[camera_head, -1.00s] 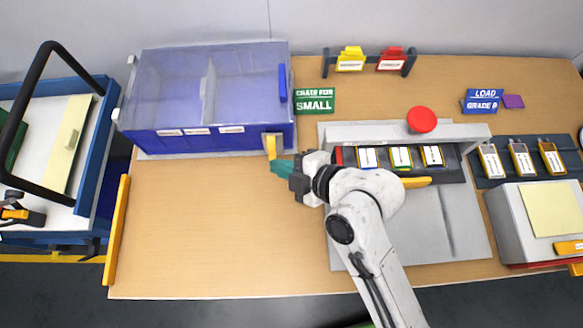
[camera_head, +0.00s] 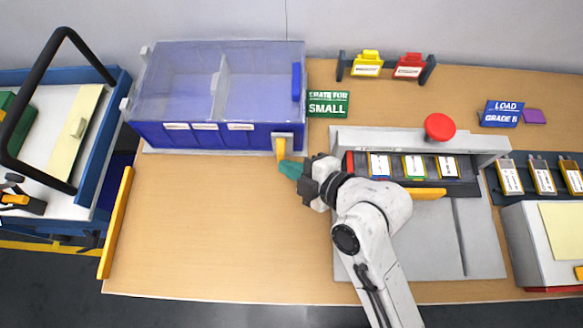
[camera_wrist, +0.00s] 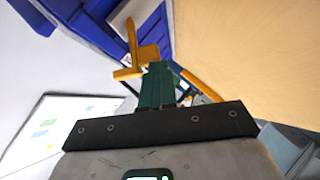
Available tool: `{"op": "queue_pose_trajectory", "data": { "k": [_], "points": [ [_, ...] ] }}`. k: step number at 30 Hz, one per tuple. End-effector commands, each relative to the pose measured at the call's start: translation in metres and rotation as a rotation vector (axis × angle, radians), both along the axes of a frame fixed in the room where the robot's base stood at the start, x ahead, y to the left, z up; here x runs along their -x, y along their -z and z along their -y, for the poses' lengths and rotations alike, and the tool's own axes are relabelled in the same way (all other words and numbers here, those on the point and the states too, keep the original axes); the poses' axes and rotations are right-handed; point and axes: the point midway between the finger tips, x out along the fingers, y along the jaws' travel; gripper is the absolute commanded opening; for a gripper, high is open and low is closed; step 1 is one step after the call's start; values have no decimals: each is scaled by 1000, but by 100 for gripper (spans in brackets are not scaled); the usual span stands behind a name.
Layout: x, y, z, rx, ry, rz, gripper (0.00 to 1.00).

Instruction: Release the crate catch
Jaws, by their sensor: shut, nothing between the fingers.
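The blue crate (camera_head: 222,138) with a clear lid (camera_head: 180,85) stands at the back left of the wooden table. Its yellow catch (camera_head: 281,149) hangs on a pale plate at the front right corner. The catch also shows in the wrist view (camera_wrist: 136,58), right beyond the fingertips. My gripper (camera_head: 284,168) has teal fingers, shut and empty, with the tips at the lower end of the catch. In the wrist view the fingers (camera_wrist: 158,75) overlap the catch's lower part. I cannot tell whether they touch it.
A grey fixture (camera_head: 345,140) with several cells and a red button (camera_head: 440,127) stands right of my gripper. A green sign (camera_head: 328,104) lies beside the crate. A blue cart (camera_head: 110,80) stands at the left. The table's front left is clear.

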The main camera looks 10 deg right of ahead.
Motion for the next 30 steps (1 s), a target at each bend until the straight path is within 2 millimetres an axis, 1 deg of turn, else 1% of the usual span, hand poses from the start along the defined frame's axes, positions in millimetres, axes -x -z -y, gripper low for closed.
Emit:
{"op": "queue_pose_trajectory", "data": {
  "k": [1, 6, 17, 23, 30],
  "points": [
    [-1, 10, 0, 6, 1, 21, 0],
    [-1, 10, 1, 16, 3, 60, 0],
    [-2, 8, 1, 18, 4, 61, 0],
    [-2, 3, 1, 18, 4, 62, 0],
    [-2, -9, 0, 15, 2, 66, 0]
  ]
}}
